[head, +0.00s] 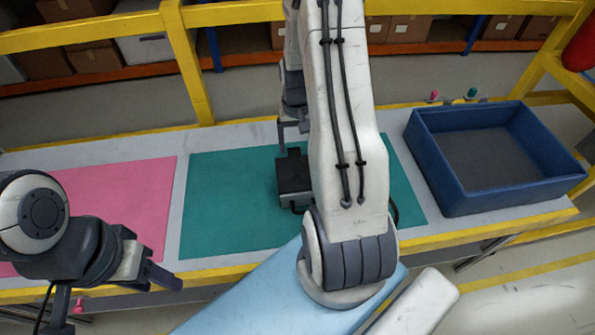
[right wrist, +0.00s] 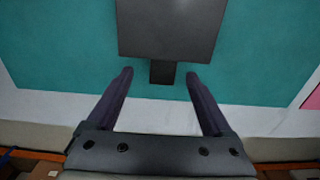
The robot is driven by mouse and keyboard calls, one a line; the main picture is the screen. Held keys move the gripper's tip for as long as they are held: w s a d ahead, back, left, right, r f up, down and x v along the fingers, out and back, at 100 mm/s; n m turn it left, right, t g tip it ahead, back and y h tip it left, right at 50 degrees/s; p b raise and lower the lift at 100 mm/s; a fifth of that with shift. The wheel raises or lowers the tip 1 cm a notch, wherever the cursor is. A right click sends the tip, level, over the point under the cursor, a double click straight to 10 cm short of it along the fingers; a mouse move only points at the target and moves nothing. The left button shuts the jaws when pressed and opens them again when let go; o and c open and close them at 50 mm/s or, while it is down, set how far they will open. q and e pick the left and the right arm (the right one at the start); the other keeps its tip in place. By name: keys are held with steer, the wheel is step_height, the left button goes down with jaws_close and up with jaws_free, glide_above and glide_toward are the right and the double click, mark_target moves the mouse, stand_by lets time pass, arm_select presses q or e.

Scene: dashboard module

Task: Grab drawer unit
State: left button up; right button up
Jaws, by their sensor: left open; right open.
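The drawer unit (head: 293,174) is a dark box on the teal mat (head: 225,200), partly hidden behind my right arm in the head view. In the right wrist view its dark flat top (right wrist: 172,28) fills the upper middle, with a small dark tab (right wrist: 162,72) sticking out toward my gripper. My right gripper (right wrist: 160,75) is open, one fingertip on each side of the tab, with gaps showing. In the head view my right gripper (head: 291,138) is at the box's far side. My left gripper (head: 160,274) is open and empty near the table's front edge.
A blue open bin (head: 437,172) stands at the right end of the table. A pink mat (head: 130,195) lies bare at the left. A yellow rail (head: 235,14) runs behind the table, with shelves of cardboard boxes (head: 97,57) beyond.

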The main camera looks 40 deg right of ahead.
mark_target(295, 154)
steer(key=f, duration=0.5)
steer(key=shift+w+a+f, duration=0.1)
steer(key=shift+a+f, duration=0.05)
steer(key=shift+a, duration=0.05)
jaws_close()
